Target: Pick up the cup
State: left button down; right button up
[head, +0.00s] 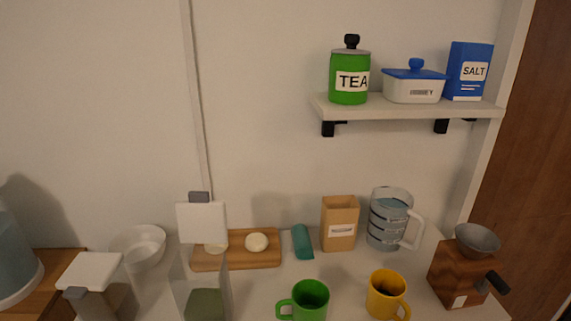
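Two cups stand on the white counter near the bottom of the head view. One is a green mug (310,299) with its handle toward the left. The other is a yellow mug (387,296) to its right, with its handle toward the lower right. Both look upright, and the bottom edge of the picture is close to them. Neither of my grippers shows in this view.
A clear dispenser (203,225) with a white top stands left of the green mug; a similar one (90,271) is farther left. Behind are a wooden board (268,262), a teal item (302,241), a carton (339,225) and a measuring jug (385,220). A grinder (452,278) stands right.

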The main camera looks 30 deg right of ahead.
aim_at(387, 289)
jog(key=z, duration=1.55)
